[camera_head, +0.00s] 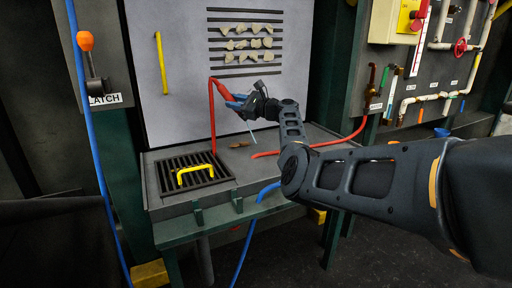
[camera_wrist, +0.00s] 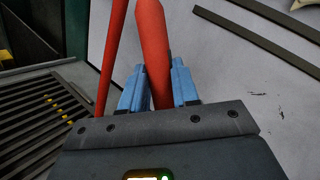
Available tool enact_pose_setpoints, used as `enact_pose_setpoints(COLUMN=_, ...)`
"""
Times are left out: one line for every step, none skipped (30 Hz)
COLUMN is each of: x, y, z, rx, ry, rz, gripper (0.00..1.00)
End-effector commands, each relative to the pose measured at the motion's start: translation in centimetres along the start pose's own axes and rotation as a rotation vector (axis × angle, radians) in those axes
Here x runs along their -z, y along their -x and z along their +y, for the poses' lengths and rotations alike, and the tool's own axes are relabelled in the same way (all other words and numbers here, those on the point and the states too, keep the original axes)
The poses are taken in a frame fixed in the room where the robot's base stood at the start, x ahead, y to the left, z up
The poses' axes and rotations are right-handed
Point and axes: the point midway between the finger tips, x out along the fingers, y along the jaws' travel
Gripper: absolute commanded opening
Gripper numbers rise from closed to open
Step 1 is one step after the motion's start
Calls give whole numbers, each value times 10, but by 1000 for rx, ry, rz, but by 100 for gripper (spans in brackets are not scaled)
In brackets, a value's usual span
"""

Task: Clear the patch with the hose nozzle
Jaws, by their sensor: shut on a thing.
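My gripper (camera_head: 238,102), with blue fingers, is in front of the pale panel, below and slightly left of the slatted patch (camera_head: 246,57). Cream-coloured lumps (camera_head: 240,44) sit in rows across the patch's dark slats. In the wrist view my gripper (camera_wrist: 158,80) is shut around a thick red hose piece (camera_wrist: 153,45), which points up between the fingers. A thinner red length stands beside it. In the head view the red hose (camera_head: 211,120) rises from the bench and bends towards my fingers. The nozzle's tip cannot be made out clearly.
The bench (camera_head: 175,208) holds a floor grate (camera_head: 170,178) with a yellow handle (camera_head: 195,174) and small brown bits (camera_head: 233,146). Another red hose stretch (camera_head: 310,147) runs right towards pipes and valves. A yellow bar (camera_head: 161,63) is on the panel. A latch lever (camera_head: 90,60) is left.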

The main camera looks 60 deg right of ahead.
Motion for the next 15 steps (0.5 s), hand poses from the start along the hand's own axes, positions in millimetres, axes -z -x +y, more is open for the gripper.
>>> enact_pose_setpoints(x=-3, y=-2, z=1, rx=0, ry=0, rz=-1, gripper=0)
enact_pose_setpoints(x=-3, y=-2, z=2, rx=0, ry=0, rz=-1, gripper=0)
enact_pose_setpoints(x=-4, y=-3, z=3, rx=1, ry=0, rz=-1, gripper=0)
enact_pose_setpoints(x=-4, y=-4, z=4, rx=1, ry=0, rz=-1, gripper=0)
enact_pose_setpoints(x=-5, y=-4, z=5, rx=1, ry=0, rz=-1, gripper=0)
enact_pose_setpoints(x=-5, y=-5, z=6, rx=1, ry=1, rz=-1, gripper=0)
enact_pose_setpoints(x=-6, y=-6, z=7, rx=1, ry=0, rz=-1, gripper=0)
enact_pose_setpoints(x=-6, y=-6, z=8, rx=1, ry=1, rz=-1, gripper=0)
enact_pose_setpoints(x=-7, y=-7, z=9, rx=1, ry=1, rz=-1, gripper=0)
enact_pose_setpoints(x=-7, y=-8, z=10, rx=0, ry=1, rz=-1, gripper=0)
enact_pose_setpoints(x=-8, y=-8, z=11, rx=0, ry=1, rz=-1, gripper=0)
enact_pose_setpoints(x=-9, y=-10, z=12, rx=0, ry=1, rz=-1, gripper=0)
enact_pose_setpoints(x=-9, y=-10, z=13, rx=0, ry=1, rz=-1, gripper=0)
enact_pose_setpoints(x=-10, y=-11, z=14, rx=-1, ry=1, rz=-1, gripper=0)
enact_pose_setpoints(x=-11, y=-12, z=15, rx=-1, ry=1, rz=-1, gripper=0)
